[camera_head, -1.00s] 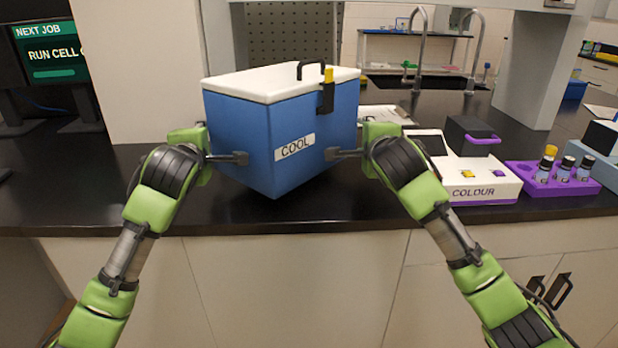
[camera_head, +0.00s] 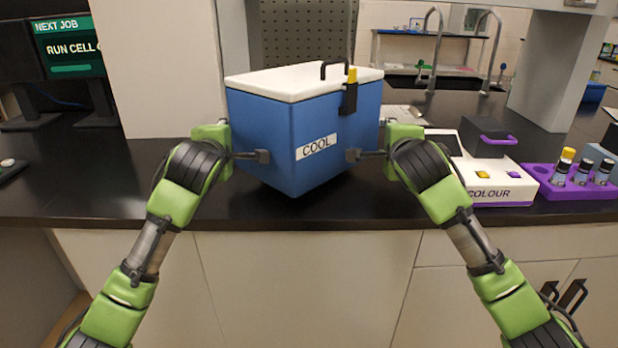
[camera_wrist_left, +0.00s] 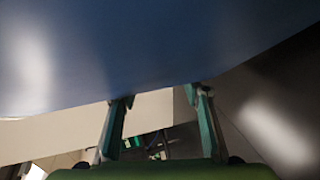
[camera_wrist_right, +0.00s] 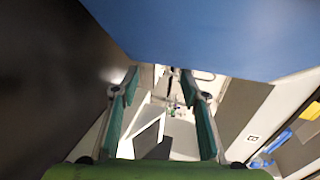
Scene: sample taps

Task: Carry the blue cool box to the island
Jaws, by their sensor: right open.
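The blue cool box (camera_head: 303,125) with a white lid and a "COOL" label is between my two arms, over the black counter near its front edge. One corner faces me. I cannot tell whether its base touches the counter. My left gripper (camera_head: 240,155) is at its left side and my right gripper (camera_head: 375,154) at its right side, each with a finger across the front faces. The blue wall fills the top of the left wrist view (camera_wrist_left: 150,50) and the right wrist view (camera_wrist_right: 210,35). Both grippers' fingers are spread, with no object visible between them.
A white "COLOUR" device (camera_head: 490,188) and a purple rack (camera_head: 575,190) with vials stand right of the box. A monitor (camera_head: 70,48) stands at the far left. A pale pillar (camera_head: 160,65) is behind left, a grey post (camera_head: 555,70) behind right.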

